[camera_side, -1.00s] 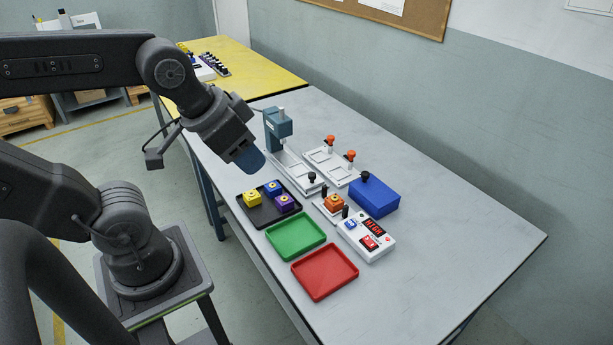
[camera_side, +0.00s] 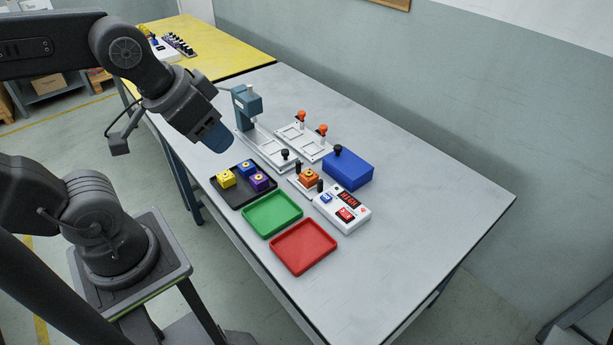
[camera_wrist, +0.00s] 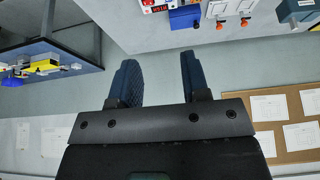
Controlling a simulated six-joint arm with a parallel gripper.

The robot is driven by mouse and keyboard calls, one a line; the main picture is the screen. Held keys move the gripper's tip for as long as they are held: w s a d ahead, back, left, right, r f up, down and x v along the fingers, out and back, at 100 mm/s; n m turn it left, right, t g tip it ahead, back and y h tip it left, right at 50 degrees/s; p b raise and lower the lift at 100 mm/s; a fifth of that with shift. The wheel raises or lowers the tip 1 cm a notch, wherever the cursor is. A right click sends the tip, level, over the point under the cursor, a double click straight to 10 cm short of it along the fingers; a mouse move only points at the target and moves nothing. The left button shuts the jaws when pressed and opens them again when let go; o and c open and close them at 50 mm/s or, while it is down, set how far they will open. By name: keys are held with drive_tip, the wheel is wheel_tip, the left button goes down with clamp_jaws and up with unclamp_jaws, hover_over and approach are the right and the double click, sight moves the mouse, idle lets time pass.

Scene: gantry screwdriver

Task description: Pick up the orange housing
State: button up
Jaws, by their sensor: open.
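The orange housing (camera_side: 308,177) is a small block with a round top feature. In the side view it sits in a small light fixture on the grey table, between two black posts. My gripper (camera_side: 217,139) is above the table's left edge, up and to the left of the housing and well apart from it. In the wrist view its two dark blue fingers (camera_wrist: 158,75) are spread apart with nothing between them. The housing cannot be made out in the wrist view.
A black tray (camera_side: 233,199) holds yellow, blue and purple blocks. Green (camera_side: 272,213) and red (camera_side: 303,247) trays lie in front. A teal press (camera_side: 247,105), a clamp fixture (camera_side: 296,137), a blue box (camera_side: 347,171) and a white control box (camera_side: 342,209) stand close around the housing. The table's right side is clear.

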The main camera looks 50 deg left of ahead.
drive_tip(key=o, duration=0.6)
drive_tip(key=n+g+y, duration=0.5)
drive_tip(key=n+g, duration=0.1)
drive_tip(key=n, duration=1.2)
hover_over(310, 173)
drive_tip(key=d, duration=0.3)
drive_tip(key=f, duration=2.8)
drive_tip(key=shift+s+a+f, duration=0.15)
drive_tip(key=shift+s+a, duration=0.05)
drive_tip(key=shift+s, duration=0.05)
drive_tip(key=shift+h, duration=0.3)
drive_tip(key=shift+w+a+x, duration=0.1)
drive_tip(key=shift+w+x, duration=0.05)
drive_tip(key=shift+x, duration=1.3)
drive_tip(key=shift+w+a+x, duration=0.1)
drive_tip(key=shift+w+x, duration=0.05)
drive_tip(key=shift+x, duration=1.35)
